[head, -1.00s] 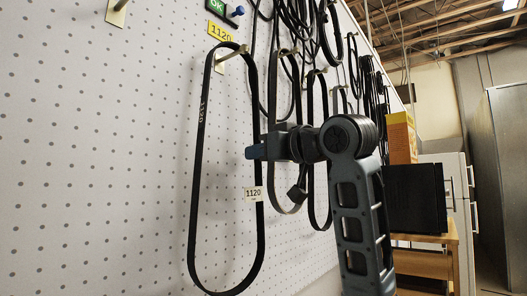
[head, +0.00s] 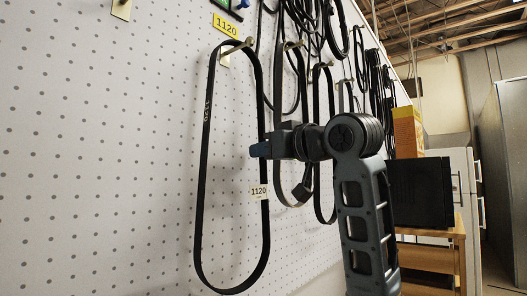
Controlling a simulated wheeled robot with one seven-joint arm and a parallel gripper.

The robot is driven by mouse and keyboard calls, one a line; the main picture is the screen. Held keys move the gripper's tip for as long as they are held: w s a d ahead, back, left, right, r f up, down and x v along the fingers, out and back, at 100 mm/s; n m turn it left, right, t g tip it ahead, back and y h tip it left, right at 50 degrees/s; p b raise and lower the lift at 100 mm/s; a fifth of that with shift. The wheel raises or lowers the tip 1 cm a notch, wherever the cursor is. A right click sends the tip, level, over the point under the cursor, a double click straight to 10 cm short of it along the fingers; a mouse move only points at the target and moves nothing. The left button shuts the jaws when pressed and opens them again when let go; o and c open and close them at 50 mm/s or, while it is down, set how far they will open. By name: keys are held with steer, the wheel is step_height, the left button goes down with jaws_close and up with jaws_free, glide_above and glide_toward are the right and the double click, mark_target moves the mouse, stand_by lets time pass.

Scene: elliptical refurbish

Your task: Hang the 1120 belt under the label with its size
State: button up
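The black 1120 belt (head: 202,170) hangs as a long loop against the pegboard, its top over a metal hook (head: 238,46). "1120" is printed on its left strand, and a small 1120 tag (head: 259,191) is on its right strand. The yellow 1120 label (head: 227,25) is on the board just above that hook.
Several other black belts (head: 320,130) hang on hooks to the right, close behind my gripper. An empty metal hook (head: 121,9) is at the upper left. The pegboard (head: 90,160) left of the belt is bare. A wooden stand with a black box (head: 420,192) is at the right.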

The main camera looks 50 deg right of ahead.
steer(key=o, duration=0.5)
steer(key=s+a, duration=0.1)
steer(key=s, duration=0.6)
steer(key=shift+s+b, duration=0.35)
steer(key=shift+b, duration=0.05)
